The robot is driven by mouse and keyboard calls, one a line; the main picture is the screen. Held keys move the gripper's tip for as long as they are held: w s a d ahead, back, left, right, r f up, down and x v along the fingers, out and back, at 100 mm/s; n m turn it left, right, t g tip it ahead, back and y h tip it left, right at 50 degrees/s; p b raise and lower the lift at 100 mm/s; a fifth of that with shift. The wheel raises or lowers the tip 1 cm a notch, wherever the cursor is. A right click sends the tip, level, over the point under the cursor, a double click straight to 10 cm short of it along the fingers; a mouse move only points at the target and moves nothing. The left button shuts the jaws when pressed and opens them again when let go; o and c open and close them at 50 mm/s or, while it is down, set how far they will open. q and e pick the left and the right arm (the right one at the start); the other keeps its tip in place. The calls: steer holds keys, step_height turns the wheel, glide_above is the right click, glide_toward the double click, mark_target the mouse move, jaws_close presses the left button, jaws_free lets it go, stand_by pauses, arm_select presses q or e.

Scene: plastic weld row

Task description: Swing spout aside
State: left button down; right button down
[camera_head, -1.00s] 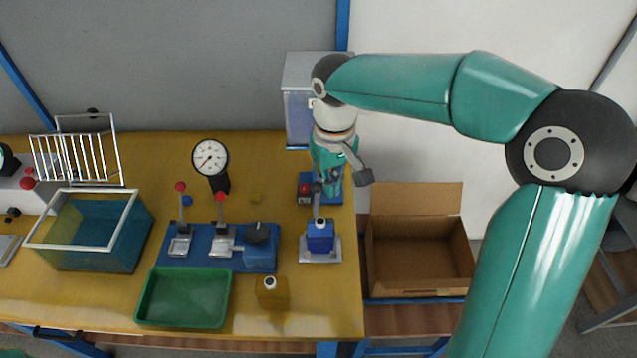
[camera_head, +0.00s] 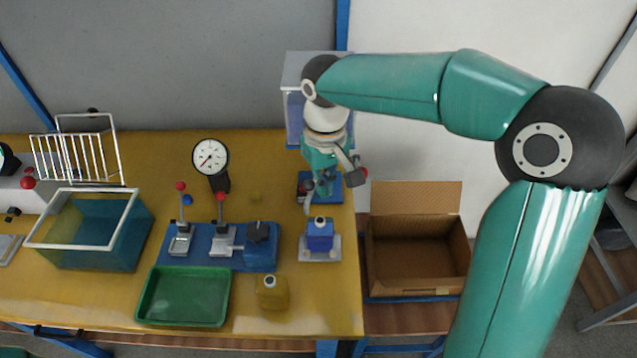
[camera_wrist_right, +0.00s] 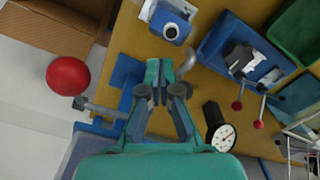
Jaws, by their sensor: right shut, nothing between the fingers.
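The spout is a grey curved tube (camera_head: 308,198) on a small blue stand (camera_head: 351,179) at the right end of the bench. It also shows in the wrist view as a bent tube (camera_wrist_right: 188,63) right beside my fingertips. Its end lies near a blue canister (camera_head: 320,232) on a grey plate, left of straight over it. My right gripper (camera_head: 325,186) comes down over the stand and partly hides it. In the wrist view its fingers (camera_wrist_right: 160,80) are closed together with nothing between them. I cannot tell whether they touch the spout. My left gripper is not in view.
A red ball knob on a rod (camera_wrist_right: 67,76) stands close beside the gripper. A blue fixture with levers (camera_head: 205,245), a dial gauge (camera_head: 210,158), a yellow canister (camera_head: 272,293) and a green tray (camera_head: 183,297) lie left. An open cardboard box (camera_head: 418,270) stands right.

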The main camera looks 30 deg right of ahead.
mark_target(306, 182)
steer(key=shift+w+a, duration=0.3)
steer(key=shift+a, duration=0.3)
steer(key=shift+w+a+p, duration=0.35)
steer(key=shift+w+p, duration=0.05)
steer(key=shift+p, duration=0.05)
steer(key=shift+a, duration=0.1)
steer(key=shift+w+a, duration=0.3)
steer(key=shift+w, duration=0.1)
steer(key=shift+p, duration=0.35)
